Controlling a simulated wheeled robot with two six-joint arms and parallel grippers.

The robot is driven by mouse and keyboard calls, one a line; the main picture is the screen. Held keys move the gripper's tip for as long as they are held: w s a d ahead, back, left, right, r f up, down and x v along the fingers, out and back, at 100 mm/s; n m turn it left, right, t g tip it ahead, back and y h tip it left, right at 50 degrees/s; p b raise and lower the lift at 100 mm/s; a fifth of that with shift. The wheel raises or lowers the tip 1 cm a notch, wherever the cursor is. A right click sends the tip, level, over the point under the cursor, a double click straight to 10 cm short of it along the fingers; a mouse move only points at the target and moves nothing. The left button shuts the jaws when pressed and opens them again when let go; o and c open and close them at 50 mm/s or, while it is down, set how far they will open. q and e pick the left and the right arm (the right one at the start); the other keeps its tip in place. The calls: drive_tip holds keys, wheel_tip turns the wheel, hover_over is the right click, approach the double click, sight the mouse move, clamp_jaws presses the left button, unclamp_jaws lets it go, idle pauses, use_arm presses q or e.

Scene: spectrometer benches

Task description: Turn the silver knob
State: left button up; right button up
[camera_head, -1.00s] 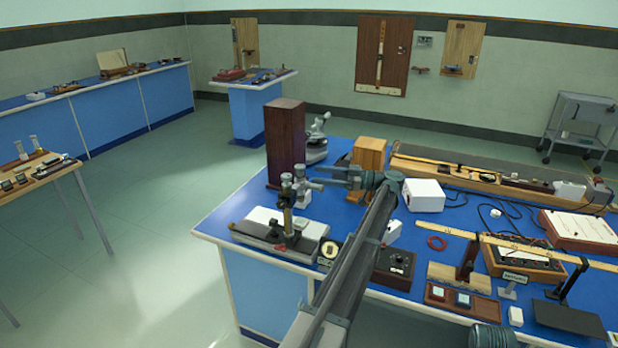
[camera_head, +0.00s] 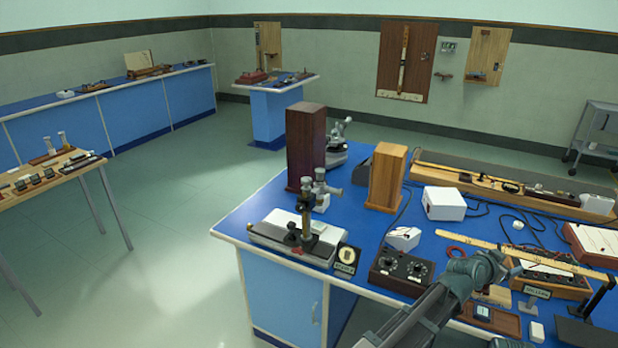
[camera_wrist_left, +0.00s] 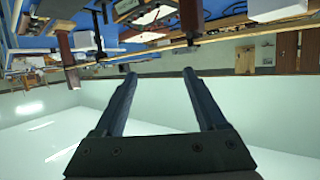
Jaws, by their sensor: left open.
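My left gripper (camera_head: 498,264) is over the front right part of the blue bench in the head view, with its arm rising from the bottom edge. In the left wrist view the two dark fingers (camera_wrist_left: 160,76) are apart with nothing between them. A silver knob is too small to pick out for certain. My right gripper is not in view.
A dark wood block (camera_head: 305,150) and a lighter wood block (camera_head: 386,178) stand behind the instrument. A black two-dial box (camera_head: 401,270), a white box (camera_head: 444,203) and a long wooden rule (camera_head: 525,255) lie near my left arm.

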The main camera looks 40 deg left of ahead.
use_arm(q)
drive_tip(key=s+a+f+g+y, duration=0.1)
drive_tip(key=s+f+g, duration=0.45)
drive_tip(key=s, duration=0.55)
drive_tip(key=s+a+f+g, duration=0.1)
drive_tip(key=s+f+g, duration=0.3)
drive_tip(key=s+f, duration=0.55)
drive_tip(key=w+a+r+t+h, duration=0.1)
drive_tip(key=w+a+r+t, duration=0.2)
drive_tip(key=a+r, duration=0.25)
drive_tip(key=w+a+r+t, duration=0.2)
drive_tip(key=a+r+t, duration=0.25)
drive_tip(key=a, duration=0.25)
drive_tip(key=n+t+y, duration=0.4)
drive_tip(key=n+y, duration=0.7)
drive_tip(key=y, duration=0.3)
approach(306, 181)
drive_tip(key=x, duration=1.4)
drive_tip(key=shift+w+a+f, duration=0.15)
drive_tip(key=shift+f, duration=0.15)
